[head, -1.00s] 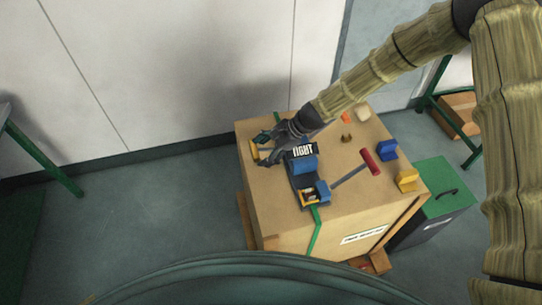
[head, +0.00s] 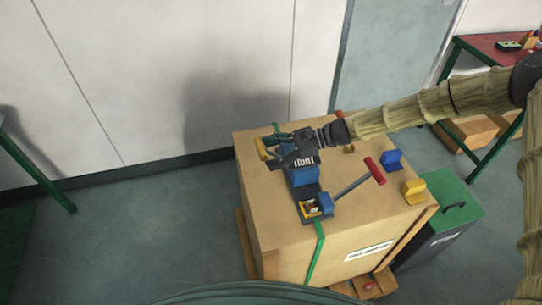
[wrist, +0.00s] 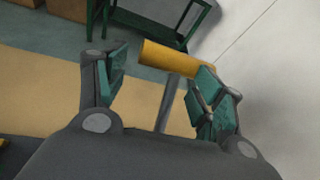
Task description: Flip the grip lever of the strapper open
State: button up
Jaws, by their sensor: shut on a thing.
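The strapper (head: 306,180) is a blue and dark tool on top of a wooden crate, lying over a green strap (head: 315,255). A lever with a yellow handle (head: 262,149) is at its far left end. In the wrist view the yellow handle (wrist: 180,58) sits on a grey rod between my fingers, touching or nearly touching the right one. My gripper (head: 273,144) is shut on this lever, its fingers still well apart. A long lever with a red handle (head: 375,170) sticks out to the right. My gripper hides part of the strapper's far end.
The crate (head: 275,225) has a blue block (head: 392,160) and a yellow block (head: 413,191) on its right side. A green-topped bin (head: 455,200) stands right of it. A red-topped table (head: 490,48) is at the back right.

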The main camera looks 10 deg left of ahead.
jog(key=shift+w+r, duration=0.6)
jog(key=shift+w, duration=0.1)
jog(key=o, duration=1.7)
jog(key=shift+w+a+f, duration=0.1)
jog(key=shift+a+f, duration=0.05)
jog(key=shift+f, duration=0.2)
jog(key=shift+s+f, duration=0.1)
jog(key=shift+s, duration=0.15)
jog(key=shift+d, duration=0.25)
jog(key=shift+v, duration=3.8)
